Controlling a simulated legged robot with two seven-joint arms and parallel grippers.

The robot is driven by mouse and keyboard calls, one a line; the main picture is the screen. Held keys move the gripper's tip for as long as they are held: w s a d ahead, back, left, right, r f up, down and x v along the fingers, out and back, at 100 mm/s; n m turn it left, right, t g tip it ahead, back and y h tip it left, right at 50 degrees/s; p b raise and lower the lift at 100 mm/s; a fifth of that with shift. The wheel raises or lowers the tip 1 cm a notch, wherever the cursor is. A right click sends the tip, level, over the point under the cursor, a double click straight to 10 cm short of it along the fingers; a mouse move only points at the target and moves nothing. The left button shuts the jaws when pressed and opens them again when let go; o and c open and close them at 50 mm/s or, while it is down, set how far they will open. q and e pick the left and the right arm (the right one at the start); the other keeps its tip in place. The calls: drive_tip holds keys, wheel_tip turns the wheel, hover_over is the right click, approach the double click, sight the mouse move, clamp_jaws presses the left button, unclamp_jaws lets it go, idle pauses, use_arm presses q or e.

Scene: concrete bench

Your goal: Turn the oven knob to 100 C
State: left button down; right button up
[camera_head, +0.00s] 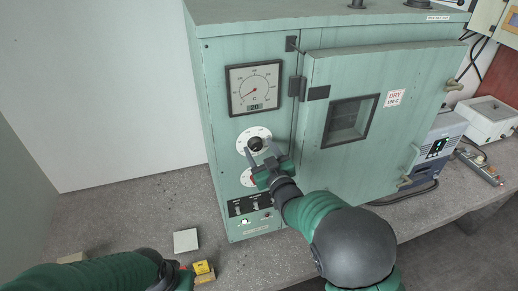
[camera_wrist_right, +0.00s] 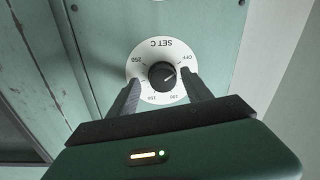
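The black oven knob (camera_head: 256,143) sits on a white round dial on the front of the green oven (camera_head: 225,120). In the right wrist view the knob (camera_wrist_right: 162,76) is at the centre of the dial, marked SET C, with OFF and temperature numbers around it. My right gripper (camera_head: 260,153) is open in front of this dial. In the wrist view its fingertips (camera_wrist_right: 163,82) lie on either side of the knob with gaps, not closed on it. The knob's exact setting is hard to read. My left gripper (camera_head: 188,276) is low at the bottom edge, mostly cut off.
A gauge with a small display (camera_head: 254,90) is above the knob. A second white dial (camera_head: 248,177) and a switch panel (camera_head: 250,204) are below. The oven door (camera_head: 395,140) is to the right. A pale block (camera_head: 186,240) and a yellow block (camera_head: 202,267) lie on the bench.

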drive_tip(key=shift+d, duration=0.2)
drive_tip(key=c, duration=0.5)
drive_tip(key=shift+a+r, duration=0.1)
drive_tip(key=shift+a, duration=0.55)
clamp_jaws()
drive_tip(key=shift+d, duration=0.4)
drive_tip(key=shift+m+b, duration=0.5)
drive_tip(key=shift+b, duration=0.2)
drive_tip(key=m+b, duration=0.8)
drive_tip(key=b, duration=0.1)
drive_tip(key=shift+m+t, duration=0.3)
drive_tip(key=m+b, duration=0.4)
drive_tip(key=m, duration=0.1)
drive_tip(key=shift+m+h+b, duration=0.3)
drive_tip(key=shift+b, duration=0.05)
use_arm(q)
drive_tip(key=s+f+b+x, duration=0.1)
drive_tip(key=s+b+x, duration=0.2)
drive_tip(key=x, duration=1.5)
drive_tip(key=shift+s, duration=0.5)
use_arm(e)
drive_tip(key=m, duration=0.5)
use_arm(q)
drive_tip(key=shift+a+f+b, duration=0.1)
drive_tip(key=shift+f+b, duration=0.05)
drive_tip(key=shift+b, duration=0.15)
use_arm(e)
drive_tip(key=shift+m, duration=0.3)
